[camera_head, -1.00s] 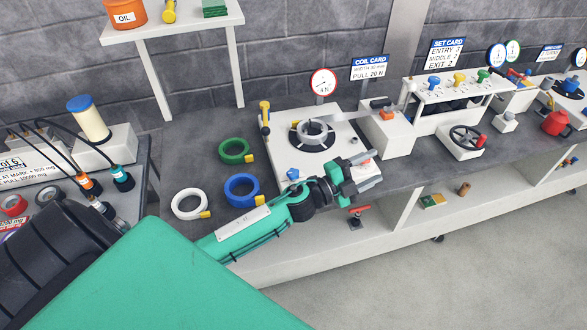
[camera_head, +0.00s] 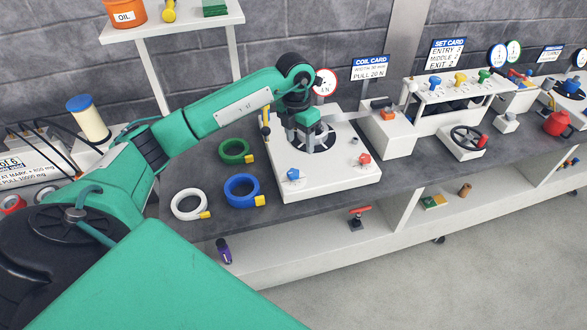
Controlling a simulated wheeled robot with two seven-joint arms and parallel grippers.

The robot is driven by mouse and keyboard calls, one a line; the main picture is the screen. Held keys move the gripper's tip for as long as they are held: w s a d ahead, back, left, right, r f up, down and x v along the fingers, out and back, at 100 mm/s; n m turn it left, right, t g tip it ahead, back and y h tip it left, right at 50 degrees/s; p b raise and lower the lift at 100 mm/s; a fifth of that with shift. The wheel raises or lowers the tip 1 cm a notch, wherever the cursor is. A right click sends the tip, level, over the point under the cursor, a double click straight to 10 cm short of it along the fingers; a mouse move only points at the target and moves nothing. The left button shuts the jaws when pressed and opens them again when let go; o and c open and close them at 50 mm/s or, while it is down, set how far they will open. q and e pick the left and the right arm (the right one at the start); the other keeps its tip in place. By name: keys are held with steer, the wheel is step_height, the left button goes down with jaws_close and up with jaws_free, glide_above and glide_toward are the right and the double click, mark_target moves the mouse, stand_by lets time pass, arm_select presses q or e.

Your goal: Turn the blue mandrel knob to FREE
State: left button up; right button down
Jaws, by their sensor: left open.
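The blue mandrel knob (camera_head: 293,175) sits on the front left corner of the white unwinder plate (camera_head: 330,182), with small markings beside it too small to read. My left gripper (camera_head: 303,140) is open and points down over the black round mandrel disc (camera_head: 326,143), behind the knob and apart from it. The gripper and wrist cover much of the disc and the grey ring on it, so I cannot tell whether the fingers touch the ring. My right gripper is not in view.
A red knob (camera_head: 364,159) sits on the plate's right side. A yellow-topped post (camera_head: 265,115) stands at its left edge. Green (camera_head: 235,151), blue (camera_head: 241,190) and white (camera_head: 188,205) coils lie left on the bench. A round gauge (camera_head: 327,82) stands behind.

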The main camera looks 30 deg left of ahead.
mark_target(293, 172)
arm_select(q)
steer(key=shift+y, duration=0.4)
steer(key=f+p, duration=0.1)
steer(key=f, duration=0.3)
steer(key=a+f+p, duration=0.1)
steer(key=f, duration=0.3)
steer(key=a+f+p, duration=0.1)
steer(key=f+p, duration=0.1)
steer(key=f, duration=0.2)
steer(key=shift+s, duration=0.1)
steer(key=shift+f, duration=0.55)
steer(key=c, duration=1)
